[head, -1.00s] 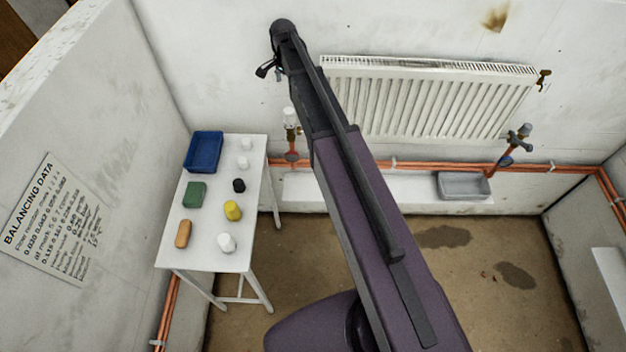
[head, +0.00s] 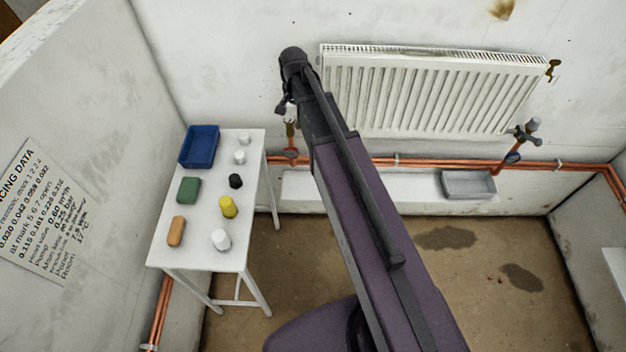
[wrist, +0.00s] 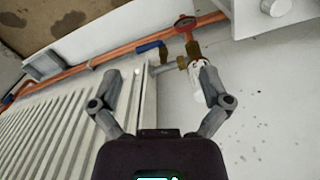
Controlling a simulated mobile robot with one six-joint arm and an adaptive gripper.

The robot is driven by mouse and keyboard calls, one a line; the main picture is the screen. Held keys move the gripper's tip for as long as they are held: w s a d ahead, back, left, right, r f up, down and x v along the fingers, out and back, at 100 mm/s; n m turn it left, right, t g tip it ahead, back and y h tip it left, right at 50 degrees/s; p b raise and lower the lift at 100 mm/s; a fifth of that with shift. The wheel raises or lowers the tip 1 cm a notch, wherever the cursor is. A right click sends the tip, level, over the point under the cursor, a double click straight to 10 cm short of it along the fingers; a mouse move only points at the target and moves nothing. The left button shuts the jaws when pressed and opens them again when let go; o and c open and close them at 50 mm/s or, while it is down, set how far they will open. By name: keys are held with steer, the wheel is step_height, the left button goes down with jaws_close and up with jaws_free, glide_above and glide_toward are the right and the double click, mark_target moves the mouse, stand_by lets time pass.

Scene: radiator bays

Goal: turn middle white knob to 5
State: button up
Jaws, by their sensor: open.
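In the wrist view a white knob (wrist: 198,80) sits on a brass valve (wrist: 193,50) at the radiator's end. The right finger of my gripper (wrist: 155,72) overlaps part of it, and any marks on it are too small to read. My gripper is open and empty; the knob lies by the right finger, not centred between the fingers. In the head view my gripper (head: 285,106) is in front of the valve (head: 290,130) left of the radiator and hides the knob. Contact cannot be told.
A radiator (head: 435,90) hangs on the back wall, with orange pipes (head: 360,161) below. A red handwheel (wrist: 184,23) and blue lever (wrist: 151,46) are near the valve. A white table (head: 200,258) holds a blue tray (head: 199,147) and several small items. A grey tray (head: 468,184) is under the radiator.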

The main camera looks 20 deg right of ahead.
steer(key=s+f+n+b, duration=0.3)
steer(key=s+f+b, duration=0.1)
steer(key=s, duration=0.5)
steer(key=s+f+n+b, duration=0.4)
steer(key=s, duration=0.5)
steer(key=shift+f, duration=0.35)
steer(key=shift+a, duration=0.1)
step_height(320, 180, up, 14)
steer(key=m+p, duration=0.7)
steer(key=p, duration=0.7)
glide_above(288, 111)
steer(key=w, duration=0.2)
steer(key=shift+d, duration=0.3)
step_height(288, 111, down, 14)
steer(key=b, duration=1.4)
steer(key=shift+r, duration=0.15)
